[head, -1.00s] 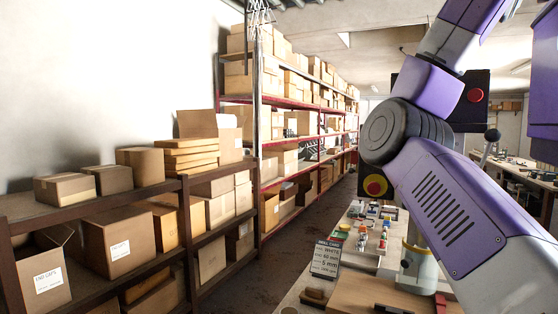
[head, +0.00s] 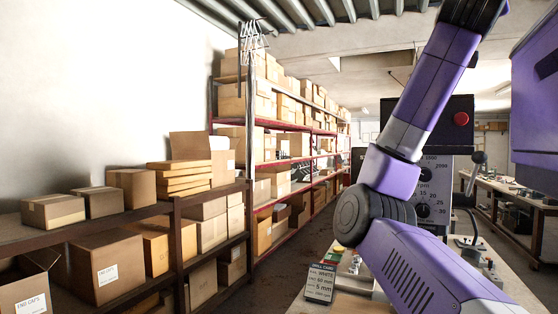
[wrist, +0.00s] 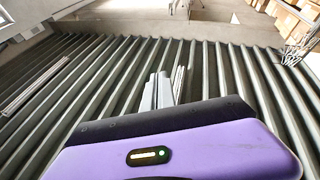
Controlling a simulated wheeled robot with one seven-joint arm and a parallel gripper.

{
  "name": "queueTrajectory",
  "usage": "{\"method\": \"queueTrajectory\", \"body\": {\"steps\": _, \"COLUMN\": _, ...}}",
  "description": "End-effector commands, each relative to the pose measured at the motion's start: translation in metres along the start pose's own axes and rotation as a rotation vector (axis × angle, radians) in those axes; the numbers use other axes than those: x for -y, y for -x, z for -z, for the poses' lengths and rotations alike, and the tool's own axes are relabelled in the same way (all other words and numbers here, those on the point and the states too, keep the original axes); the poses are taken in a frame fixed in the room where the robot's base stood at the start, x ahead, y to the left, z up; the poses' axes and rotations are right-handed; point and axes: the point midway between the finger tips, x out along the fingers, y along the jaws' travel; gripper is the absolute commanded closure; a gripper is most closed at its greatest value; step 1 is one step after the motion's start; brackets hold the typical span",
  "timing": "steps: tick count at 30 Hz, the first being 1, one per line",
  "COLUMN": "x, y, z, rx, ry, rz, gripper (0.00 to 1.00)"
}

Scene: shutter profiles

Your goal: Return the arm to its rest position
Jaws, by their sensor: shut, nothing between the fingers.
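My arm (head: 405,180) rises on the right side of the head view, purple and white with dark joints. Its upper end leaves the top edge, so my gripper is hidden from that view. In the wrist view, my gripper (wrist: 166,82) shows as pale grey fingers beyond the purple wrist housing (wrist: 180,155). The fingers are together with nothing between them. They point up toward the corrugated ceiling (wrist: 80,85).
Shelves hold many cardboard boxes (head: 105,268) on the left. A wire bundle (head: 254,38) tops the rack post.

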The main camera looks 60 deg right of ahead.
Motion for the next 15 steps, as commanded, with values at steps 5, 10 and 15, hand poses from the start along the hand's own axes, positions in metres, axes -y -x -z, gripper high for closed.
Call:
{"method": "queueTrajectory", "body": {"steps": 5, "x": 0.079, "y": 0.015, "z": -0.03, "rx": -0.121, "ry": -0.028, "rz": 0.038, "gripper": 1.0}}
{"method": "queueTrajectory", "body": {"steps": 10, "x": 0.156, "y": 0.047, "z": -0.062, "rx": -0.229, "ry": -0.066, "rz": 0.112, "gripper": 1.0}}
{"method": "queueTrajectory", "body": {"steps": 15, "x": 0.228, "y": 0.095, "z": -0.101, "rx": -0.314, "ry": -0.11, "rz": 0.216, "gripper": 1.0}}
